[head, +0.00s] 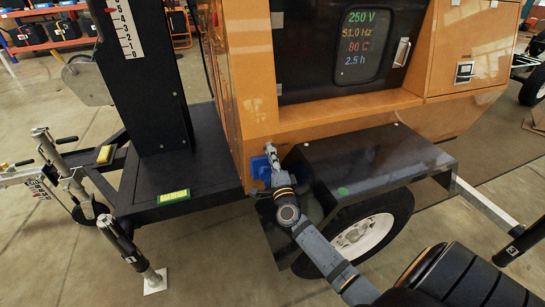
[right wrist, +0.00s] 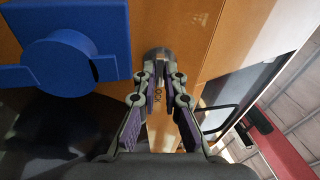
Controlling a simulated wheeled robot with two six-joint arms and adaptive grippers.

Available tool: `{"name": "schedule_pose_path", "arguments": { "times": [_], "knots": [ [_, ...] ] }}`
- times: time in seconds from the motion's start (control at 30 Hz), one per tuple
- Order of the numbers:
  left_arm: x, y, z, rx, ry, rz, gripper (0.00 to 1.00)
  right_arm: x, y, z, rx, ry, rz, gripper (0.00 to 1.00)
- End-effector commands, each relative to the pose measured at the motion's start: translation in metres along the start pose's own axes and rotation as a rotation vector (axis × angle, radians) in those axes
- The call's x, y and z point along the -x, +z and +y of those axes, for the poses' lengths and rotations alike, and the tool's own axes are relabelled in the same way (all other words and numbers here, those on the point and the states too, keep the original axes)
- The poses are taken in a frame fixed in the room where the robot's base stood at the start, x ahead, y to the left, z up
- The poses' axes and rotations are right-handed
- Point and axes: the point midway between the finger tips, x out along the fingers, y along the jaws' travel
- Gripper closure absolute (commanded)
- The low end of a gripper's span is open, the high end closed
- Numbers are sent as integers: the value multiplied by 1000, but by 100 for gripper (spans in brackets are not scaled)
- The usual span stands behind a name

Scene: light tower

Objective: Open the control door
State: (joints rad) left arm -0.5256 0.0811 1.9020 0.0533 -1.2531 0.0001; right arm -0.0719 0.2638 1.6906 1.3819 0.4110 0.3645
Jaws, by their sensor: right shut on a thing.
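The control door (head: 292,60) is the dark panel on the orange light tower, around a window with a lit readout. It looks closed. Its silver handle (head: 402,52) is at the right edge. My right gripper (head: 271,150) is low on the orange body, left of and below the door and far from that handle. In the right wrist view, its fingers (right wrist: 160,68) close on a small grey round metal piece (right wrist: 158,54) at the orange wall. Lettering shows between the fingers. The door and handle (right wrist: 218,118) also show there. My left gripper is out of view.
A blue round fitting (right wrist: 65,62) sits just beside the right gripper. The black fender (head: 370,160) and wheel (head: 362,235) are to its right. The black mast (head: 150,80) and trailer deck (head: 180,175) are to its left.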

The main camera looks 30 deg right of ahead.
Motion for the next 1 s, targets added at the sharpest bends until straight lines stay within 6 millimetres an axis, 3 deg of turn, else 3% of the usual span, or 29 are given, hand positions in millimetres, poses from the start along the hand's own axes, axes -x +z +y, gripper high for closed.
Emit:
{"name": "schedule_pose_path", "arguments": {
  "times": [0.23,0.3,1.0],
  "knots": [
    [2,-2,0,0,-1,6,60,-6,6,-8,-2,-14,4,100],
    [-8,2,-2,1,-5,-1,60,-6,11,-7,-1,-13,2,100],
    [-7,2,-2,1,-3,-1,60,-6,12,-7,-2,-13,-5,100]
  ]
}}
